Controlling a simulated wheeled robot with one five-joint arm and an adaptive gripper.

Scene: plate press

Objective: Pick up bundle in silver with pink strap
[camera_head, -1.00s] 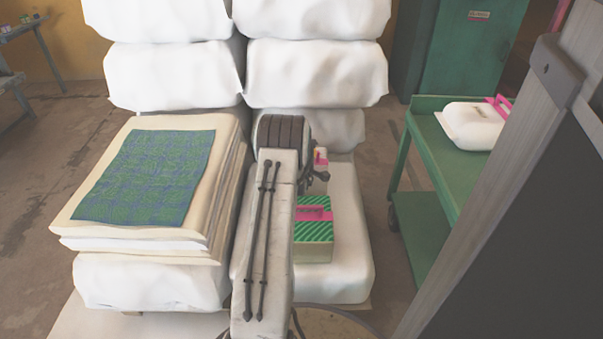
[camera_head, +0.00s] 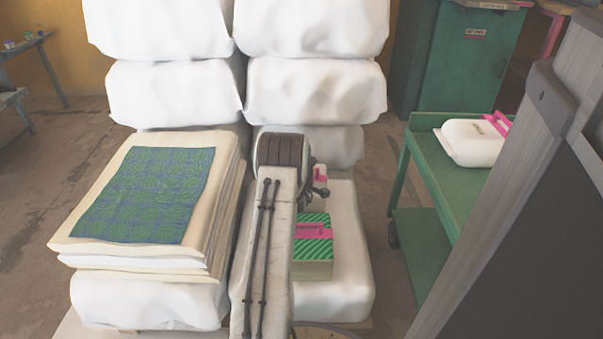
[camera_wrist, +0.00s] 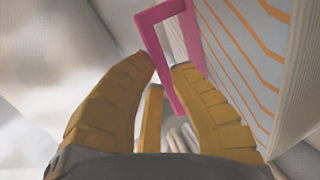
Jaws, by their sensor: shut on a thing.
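The silver bundle (camera_wrist: 245,65) with orange stripes fills the right of the wrist view. Its pink strap (camera_wrist: 153,38) stands up as a loop between the yellow fingers of my gripper (camera_wrist: 168,67), which is shut on it. In the head view, my own arm hides most of the gripper and the bundle. A small pale and pink piece (camera_head: 321,173) shows just right of the arm, likely part of this bundle. I cannot tell whether the bundle is lifted clear of its support.
A green-striped bundle with a pink strap (camera_head: 314,232) sits on a white bale (camera_head: 350,265), close in front. Tall white bales (camera_head: 315,85) stand behind. A stack with blue-green cloth (camera_head: 150,190) is left.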

